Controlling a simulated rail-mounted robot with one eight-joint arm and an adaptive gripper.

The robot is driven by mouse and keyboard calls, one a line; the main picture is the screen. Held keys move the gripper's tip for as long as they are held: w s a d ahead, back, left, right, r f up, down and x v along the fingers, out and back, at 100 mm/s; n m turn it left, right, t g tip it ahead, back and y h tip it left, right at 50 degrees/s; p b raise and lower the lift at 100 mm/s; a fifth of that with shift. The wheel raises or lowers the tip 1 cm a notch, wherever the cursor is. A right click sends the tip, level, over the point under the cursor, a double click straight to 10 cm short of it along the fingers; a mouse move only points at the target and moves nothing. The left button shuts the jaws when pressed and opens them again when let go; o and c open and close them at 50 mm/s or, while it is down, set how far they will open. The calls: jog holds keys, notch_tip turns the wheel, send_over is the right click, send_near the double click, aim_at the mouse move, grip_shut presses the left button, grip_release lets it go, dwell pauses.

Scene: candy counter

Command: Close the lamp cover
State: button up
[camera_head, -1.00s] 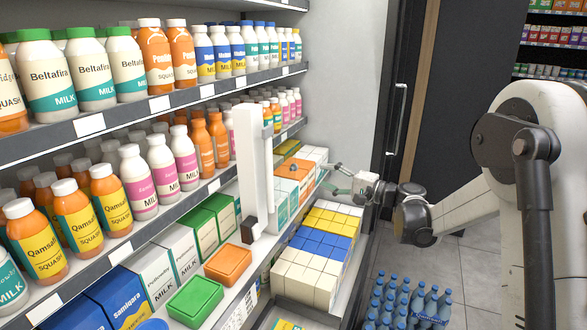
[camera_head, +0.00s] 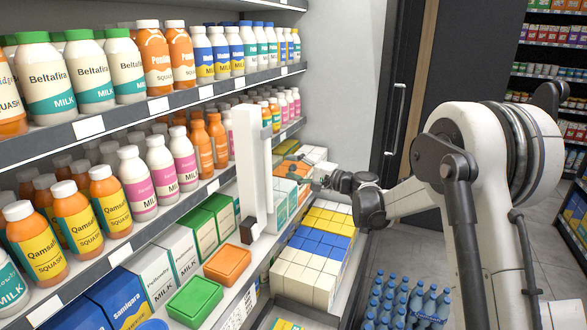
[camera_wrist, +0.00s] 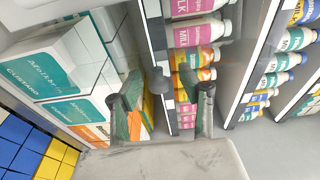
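I cannot clearly identify a lamp cover. A tall white upright fixture (camera_head: 252,165) with a dark block (camera_head: 249,230) at its foot stands at the lower shelf's front edge in the head view; it may be the lamp. My gripper (camera_head: 300,174) is just right of this fixture, at about its mid height, partly hard to make out. In the wrist view, the two fingers of my gripper (camera_wrist: 163,98) are apart, with nothing clearly held. A small dark rounded piece (camera_wrist: 158,80) shows between them; I cannot tell what it belongs to.
Shelves of bottles and cartons fill the left. White, yellow and blue boxes (camera_head: 312,250) are stacked below my gripper. Blue-capped bottles (camera_head: 405,300) stand on the floor at the lower right. A dark door with a handle (camera_head: 396,118) is behind. Open floor lies at right.

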grip_shut()
